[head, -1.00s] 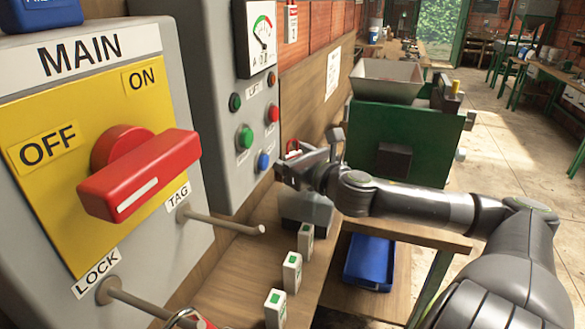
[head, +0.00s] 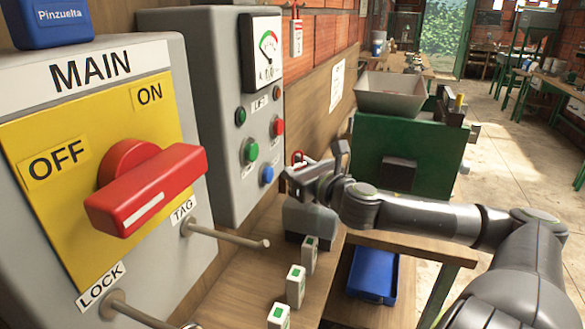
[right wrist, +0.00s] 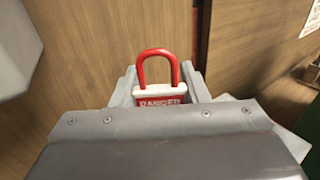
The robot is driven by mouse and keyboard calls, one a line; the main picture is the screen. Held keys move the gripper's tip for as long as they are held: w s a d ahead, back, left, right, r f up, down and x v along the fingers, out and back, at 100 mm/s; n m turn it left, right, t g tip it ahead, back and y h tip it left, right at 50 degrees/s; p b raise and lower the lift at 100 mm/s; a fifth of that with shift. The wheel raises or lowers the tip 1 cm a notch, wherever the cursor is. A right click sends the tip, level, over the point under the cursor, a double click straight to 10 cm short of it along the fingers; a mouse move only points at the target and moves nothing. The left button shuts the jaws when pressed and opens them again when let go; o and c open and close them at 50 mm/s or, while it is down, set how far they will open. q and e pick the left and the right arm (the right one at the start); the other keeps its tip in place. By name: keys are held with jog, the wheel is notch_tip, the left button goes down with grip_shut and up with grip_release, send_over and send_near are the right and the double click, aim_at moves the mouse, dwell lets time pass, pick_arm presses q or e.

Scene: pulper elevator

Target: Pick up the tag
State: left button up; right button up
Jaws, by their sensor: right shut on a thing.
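The tag is a small red and white piece with the word DANGER and a red loop on top. It shows in the right wrist view (right wrist: 160,91), between the fingers of my right gripper (right wrist: 160,98), which is shut on it. Only the tag's red loop (head: 298,157) shows there, behind the gripper. The TAG peg (head: 228,234) sticks out, empty, below the red switch handle (head: 146,190). My left gripper is not in view.
The LOCK peg (head: 135,312) sticks out at lower left. Several small white blocks with green marks (head: 296,286) stand on the wooden bench. A blue tray (head: 373,275) lies below at right. A green machine with a hopper (head: 390,92) stands behind my arm.

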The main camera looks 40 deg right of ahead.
jog(key=shift+s+r, duration=0.15)
jog(key=shift+r, duration=0.15)
notch_tip(320, 180, up, 7)
jog(key=p, duration=0.3)
jog(key=s+d+p, duration=0.4)
jog(key=s+p, duration=0.4)
jog(key=p, duration=0.1)
jog(key=s+d+p, duration=0.5)
jog(key=s+p, duration=0.4)
jog(key=shift+s+f, duration=0.2)
jog(key=shift+f, duration=0.2)
